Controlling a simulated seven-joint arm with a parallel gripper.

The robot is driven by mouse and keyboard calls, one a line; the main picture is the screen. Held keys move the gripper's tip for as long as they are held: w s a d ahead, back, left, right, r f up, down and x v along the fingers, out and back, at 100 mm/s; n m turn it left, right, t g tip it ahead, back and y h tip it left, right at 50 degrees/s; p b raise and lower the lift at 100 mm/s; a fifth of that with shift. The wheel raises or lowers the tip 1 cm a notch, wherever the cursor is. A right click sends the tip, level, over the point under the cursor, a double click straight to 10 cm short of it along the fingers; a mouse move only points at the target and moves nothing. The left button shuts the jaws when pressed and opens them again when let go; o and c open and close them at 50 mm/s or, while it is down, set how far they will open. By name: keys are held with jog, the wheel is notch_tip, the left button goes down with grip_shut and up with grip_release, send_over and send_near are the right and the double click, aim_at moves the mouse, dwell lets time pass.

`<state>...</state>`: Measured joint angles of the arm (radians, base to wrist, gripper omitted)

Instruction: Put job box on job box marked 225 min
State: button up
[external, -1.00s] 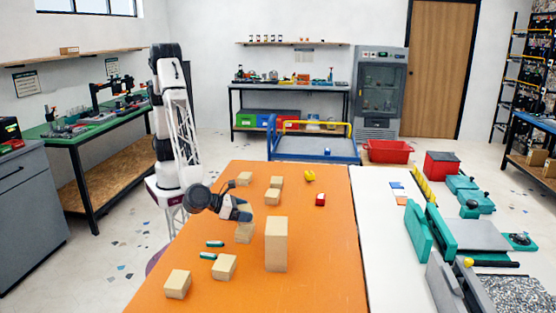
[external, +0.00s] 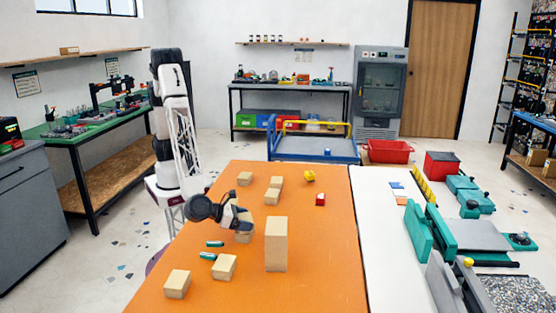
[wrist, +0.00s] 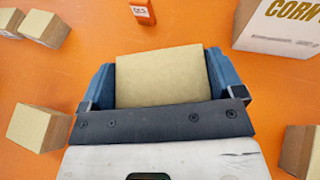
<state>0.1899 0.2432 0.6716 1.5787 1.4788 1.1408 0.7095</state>
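My gripper (external: 243,222) is low over the orange table. In the wrist view, its blue fingers (wrist: 162,82) flank a plain tan job box (wrist: 160,78) and touch both sides. In the external view, a tan box (external: 243,238) shows right below the fingers. I cannot tell whether it is the held box or one under it. Other job boxes stand at the back (external: 244,178), in a close pair (external: 272,197), (external: 277,182), and at the front (external: 224,267), (external: 177,284). No minute markings are readable.
A tall carton (external: 276,245) stands close to the right of my gripper. Red (external: 320,199) and yellow (external: 309,175) items lie farther right. The table's (external: 320,270) right front is clear.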

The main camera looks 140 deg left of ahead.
jog(key=shift+o, duration=0.8)
jog(key=shift+r, duration=0.15)
jog(key=v, duration=1.2)
jog(key=shift+s, duration=0.1)
